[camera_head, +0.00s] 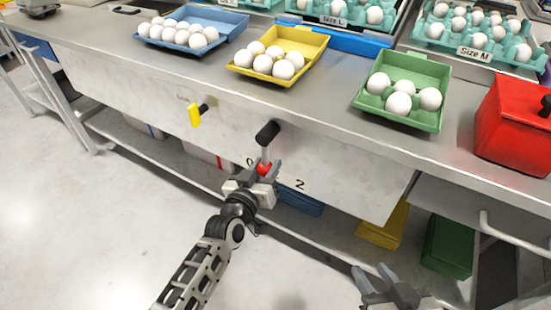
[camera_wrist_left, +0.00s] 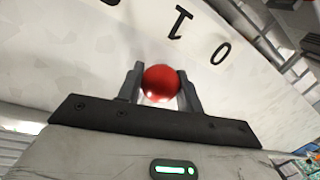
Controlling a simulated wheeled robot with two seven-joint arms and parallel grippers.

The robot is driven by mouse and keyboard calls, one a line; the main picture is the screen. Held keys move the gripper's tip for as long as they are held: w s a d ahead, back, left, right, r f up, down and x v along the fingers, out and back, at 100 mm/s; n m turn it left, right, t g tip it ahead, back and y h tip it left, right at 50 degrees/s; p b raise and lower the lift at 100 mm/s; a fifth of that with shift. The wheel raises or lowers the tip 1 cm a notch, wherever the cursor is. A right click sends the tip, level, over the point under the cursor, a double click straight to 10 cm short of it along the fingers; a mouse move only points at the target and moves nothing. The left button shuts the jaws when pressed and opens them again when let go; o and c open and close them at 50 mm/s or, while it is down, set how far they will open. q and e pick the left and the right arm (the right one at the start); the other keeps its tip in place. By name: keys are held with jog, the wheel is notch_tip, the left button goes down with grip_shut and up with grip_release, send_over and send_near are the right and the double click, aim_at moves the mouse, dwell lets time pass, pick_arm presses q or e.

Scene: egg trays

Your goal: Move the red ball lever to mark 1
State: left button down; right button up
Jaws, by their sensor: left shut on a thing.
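The red ball (camera_head: 264,168) is at the lower end of the lever (camera_head: 265,152), which hangs almost straight down from a black pivot (camera_head: 267,132) on the grey front panel. My left gripper (camera_head: 265,170) is shut on the ball; in the left wrist view the ball (camera_wrist_left: 161,83) sits between both fingers. Mark 0 (camera_head: 249,162) is left of the ball and mark 2 (camera_head: 300,184) right of it. Mark 1 (camera_wrist_left: 181,22) shows upside down in the left wrist view, beside mark 0 (camera_wrist_left: 221,53); the head view hides it. My right gripper (camera_head: 371,270) is open and empty at the bottom.
A yellow handle (camera_head: 194,114) sticks out of the panel left of the lever. Blue, yellow and green egg trays and a red box (camera_head: 515,122) stand on the counter (camera_head: 325,105) above. A lower shelf holds coloured boxes. The floor at left is clear.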

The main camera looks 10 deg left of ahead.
pick_arm(q)
jog(key=shift+d, duration=0.1)
pick_arm(e)
jog(key=shift+d, duration=0.15)
pick_arm(q)
jog(key=c, duration=0.9)
grip_release()
jog(key=shift+c, duration=0.2)
jog(key=shift+s, duration=0.1)
jog(key=p+v, duration=0.2)
jog(key=v, duration=1.4)
pick_arm(e)
jog(key=shift+s+r, duration=0.1)
jog(key=shift+r, duration=0.2)
jog(key=shift+r, duration=0.1)
